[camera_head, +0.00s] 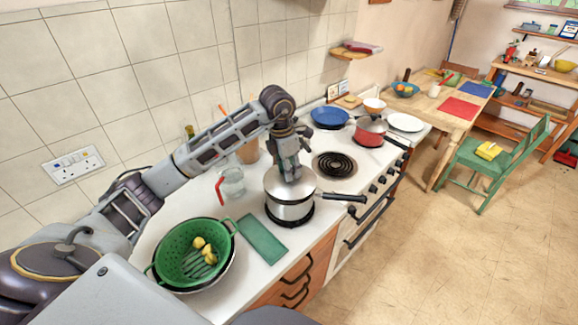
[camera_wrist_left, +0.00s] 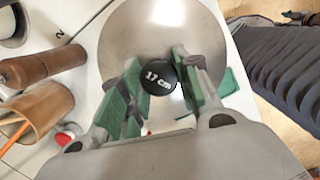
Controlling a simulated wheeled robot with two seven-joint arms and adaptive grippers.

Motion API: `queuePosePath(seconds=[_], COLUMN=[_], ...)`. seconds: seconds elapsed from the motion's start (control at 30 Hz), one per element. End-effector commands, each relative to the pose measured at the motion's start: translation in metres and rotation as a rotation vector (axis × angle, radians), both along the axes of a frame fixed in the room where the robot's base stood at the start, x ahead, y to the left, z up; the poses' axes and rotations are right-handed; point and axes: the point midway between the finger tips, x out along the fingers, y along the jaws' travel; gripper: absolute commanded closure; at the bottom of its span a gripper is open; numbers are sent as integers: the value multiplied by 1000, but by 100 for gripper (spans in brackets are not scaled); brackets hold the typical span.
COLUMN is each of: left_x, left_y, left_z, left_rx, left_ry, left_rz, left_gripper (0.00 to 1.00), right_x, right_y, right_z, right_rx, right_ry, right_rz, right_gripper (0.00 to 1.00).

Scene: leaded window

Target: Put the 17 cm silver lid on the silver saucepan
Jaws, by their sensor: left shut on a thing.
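The silver saucepan (camera_head: 289,211) stands on the near left black burner, its long black handle pointing right. The silver 17 cm lid (camera_head: 272,186) is over the saucepan's mouth and looks level. I cannot tell whether it rests fully on the rim. My left gripper (camera_head: 290,177) reaches down from above and is shut on the lid's knob. In the left wrist view the black knob (camera_wrist_left: 161,76), marked "17 cm", lies between the green finger pads, and the lid (camera_wrist_left: 165,25) spreads below it. The lid hides the inside of the saucepan. My right gripper is not in view.
A green colander (camera_head: 186,243) with yellow fruit and a green mat (camera_head: 262,239) lie left of the saucepan.

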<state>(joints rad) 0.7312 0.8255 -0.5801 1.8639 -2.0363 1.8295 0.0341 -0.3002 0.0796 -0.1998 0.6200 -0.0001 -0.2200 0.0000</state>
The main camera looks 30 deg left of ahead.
Motion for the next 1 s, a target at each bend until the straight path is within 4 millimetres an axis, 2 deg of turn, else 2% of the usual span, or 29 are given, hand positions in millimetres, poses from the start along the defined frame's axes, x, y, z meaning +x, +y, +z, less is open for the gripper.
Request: queuePosePath(seconds=[0.3, 1.0], left_x=[0, 0], left_y=[0, 0], left_z=[-13, -13], left_rx=[-1, -1], left_ry=[-1, -1], left_rz=[1, 0], left_gripper=[100, 100], right_x=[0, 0], right_y=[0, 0], right_z=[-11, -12], right_rx=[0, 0], right_ry=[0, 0], right_rz=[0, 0], right_gripper=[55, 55])
